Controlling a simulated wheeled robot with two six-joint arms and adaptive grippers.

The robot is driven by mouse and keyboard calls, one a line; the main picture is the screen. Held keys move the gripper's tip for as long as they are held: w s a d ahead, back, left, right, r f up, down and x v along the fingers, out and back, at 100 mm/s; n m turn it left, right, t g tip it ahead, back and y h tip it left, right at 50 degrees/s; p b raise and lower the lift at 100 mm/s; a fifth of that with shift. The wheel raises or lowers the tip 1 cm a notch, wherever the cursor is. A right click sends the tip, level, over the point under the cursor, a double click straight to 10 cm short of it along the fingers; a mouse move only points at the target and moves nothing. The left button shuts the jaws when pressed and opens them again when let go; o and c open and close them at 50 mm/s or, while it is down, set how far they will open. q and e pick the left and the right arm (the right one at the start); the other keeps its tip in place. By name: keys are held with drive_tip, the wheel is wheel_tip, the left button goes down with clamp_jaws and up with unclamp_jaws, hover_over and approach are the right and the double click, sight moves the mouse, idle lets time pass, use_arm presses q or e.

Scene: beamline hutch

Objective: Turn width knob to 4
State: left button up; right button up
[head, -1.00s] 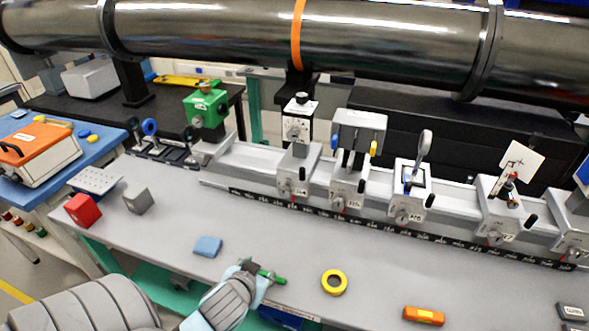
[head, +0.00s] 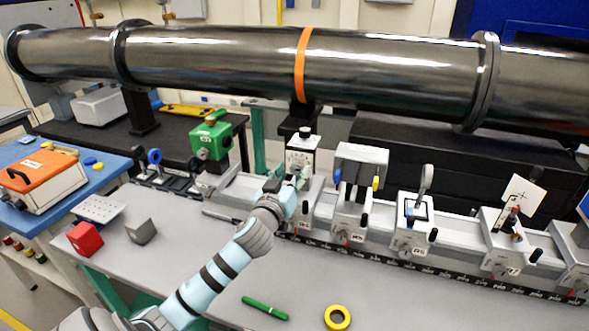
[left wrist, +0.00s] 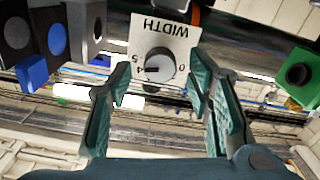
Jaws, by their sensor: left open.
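The width knob (left wrist: 160,65) is a dark round knob on a white plate (left wrist: 166,34) marked WIDTH, upside down in the left wrist view. Digits 0, 4 and 5 show around it. A pale mark on the knob seems to point left, near the 4 and 5; its exact setting is hard to tell. In the head view the plate (head: 300,158) is on the white-faced unit on the rail, and my gripper partly covers it. My left gripper (head: 296,179) is open and empty in front of it. Its fingers (left wrist: 160,95) stand apart, left and right below the knob. My right gripper is out of view.
A grey unit (head: 361,165) stands close on the right along the rail, and a green unit (head: 211,140) to the left. A large metal pipe (head: 220,60) runs above. A green pen (head: 265,308) and yellow ring (head: 338,317) lie on the table front.

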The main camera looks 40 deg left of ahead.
use_arm(q)
drive_tip(key=shift+x, duration=0.95)
drive_tip(key=shift+s, duration=0.1)
clamp_jaws()
